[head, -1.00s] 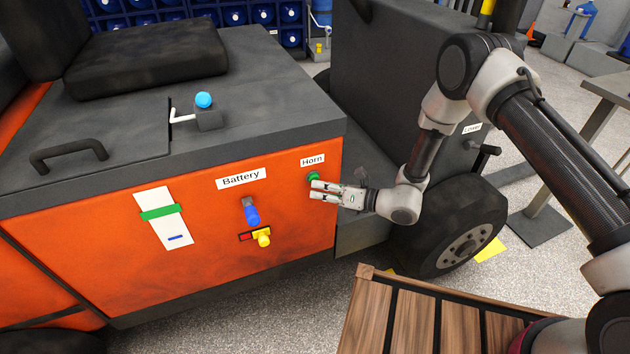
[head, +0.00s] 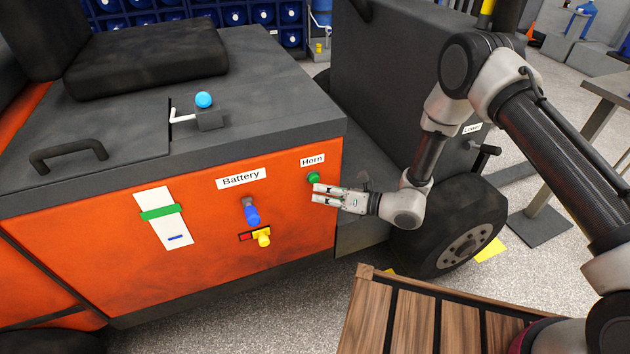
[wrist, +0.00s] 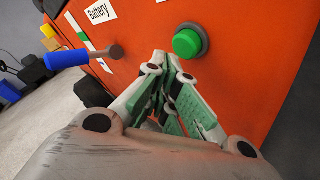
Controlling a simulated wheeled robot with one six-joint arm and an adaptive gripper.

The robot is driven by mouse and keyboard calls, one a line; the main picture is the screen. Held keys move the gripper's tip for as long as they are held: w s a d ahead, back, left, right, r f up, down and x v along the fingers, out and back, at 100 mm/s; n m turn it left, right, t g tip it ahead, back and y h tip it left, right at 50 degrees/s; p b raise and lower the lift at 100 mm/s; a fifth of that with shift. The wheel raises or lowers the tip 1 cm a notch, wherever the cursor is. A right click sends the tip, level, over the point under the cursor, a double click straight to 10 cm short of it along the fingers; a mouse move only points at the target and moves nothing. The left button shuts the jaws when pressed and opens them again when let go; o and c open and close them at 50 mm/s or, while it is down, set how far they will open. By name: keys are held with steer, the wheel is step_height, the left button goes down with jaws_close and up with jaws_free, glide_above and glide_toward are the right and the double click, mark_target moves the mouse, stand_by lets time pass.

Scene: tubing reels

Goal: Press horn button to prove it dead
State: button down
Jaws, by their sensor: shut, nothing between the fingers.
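The green horn button (head: 313,177) sits on the orange side panel, under the white "Horn" label (head: 312,160). It also shows in the wrist view (wrist: 187,43), round, in a grey collar. My gripper (head: 317,193) is shut and empty, its fingertips at the panel just below and right of the button in the head view. In the wrist view my gripper's fingertips (wrist: 173,62) appear just below the button, and a small gap seems to separate them; contact is not visible.
Left of the button are the "Battery" label (head: 241,178), a blue-handled switch (head: 252,215), a yellow plug (head: 264,238) and a white gauge strip with a green band (head: 163,212). A black wheel (head: 465,225) and a slatted wooden surface (head: 375,310) lie near my arm.

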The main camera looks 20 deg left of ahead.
steer(key=shift+s+d, duration=0.8)
steer(key=shift+s, duration=0.2)
steer(key=shift+s+d, duration=0.8)
steer(key=shift+s, duration=0.15)
